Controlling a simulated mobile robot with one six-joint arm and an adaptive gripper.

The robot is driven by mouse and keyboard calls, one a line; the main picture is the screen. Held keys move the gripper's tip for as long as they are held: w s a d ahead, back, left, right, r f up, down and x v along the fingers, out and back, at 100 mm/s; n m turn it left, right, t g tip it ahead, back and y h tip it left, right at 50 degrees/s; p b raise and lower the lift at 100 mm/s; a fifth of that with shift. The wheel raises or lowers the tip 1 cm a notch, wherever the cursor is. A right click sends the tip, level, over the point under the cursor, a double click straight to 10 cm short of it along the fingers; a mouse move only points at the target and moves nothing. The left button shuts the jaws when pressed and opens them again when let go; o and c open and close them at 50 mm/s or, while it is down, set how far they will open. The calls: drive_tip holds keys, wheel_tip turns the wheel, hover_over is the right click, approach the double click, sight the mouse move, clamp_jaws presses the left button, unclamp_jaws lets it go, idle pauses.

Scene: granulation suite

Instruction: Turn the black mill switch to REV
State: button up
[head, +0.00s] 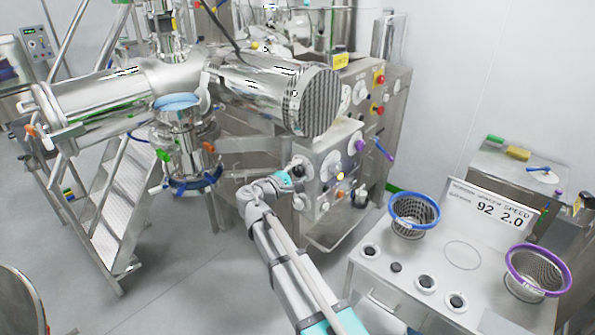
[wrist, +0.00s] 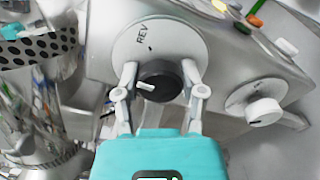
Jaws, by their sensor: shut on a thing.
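The black mill switch (wrist: 164,84) is a round knob on a pale round plate (wrist: 184,48) in the wrist view. A short white mark sits on the left part of the knob's face, lying roughly sideways. The word REV is printed on the plate above the knob, slightly left, with a small dark tick below it. My gripper (wrist: 160,76) has one finger on each side of the knob and is shut on it. In the head view my gripper (head: 287,176) is at the left side of the grey control panel (head: 313,188), and the arm partly hides the switch's surroundings.
A white knob (wrist: 264,112) sits on the panel right of the switch. In the head view, a large steel cylinder with a perforated end (head: 318,102) hangs above the panel. A bench (head: 385,290) with a blue-rimmed basket (head: 415,222) and a purple-rimmed basket (head: 538,283) stands at right.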

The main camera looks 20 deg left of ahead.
drive_tip(key=m, duration=0.4)
drive_tip(key=shift+m, duration=0.3)
drive_tip(key=m, duration=0.4)
idle(0.3)
drive_tip(key=o, duration=1.2)
drive_tip(key=shift+c, duration=0.2)
drive_tip(key=shift+f, duration=0.1)
drive_tip(key=v, duration=1.2)
drive_tip(key=shift+w, duration=0.1)
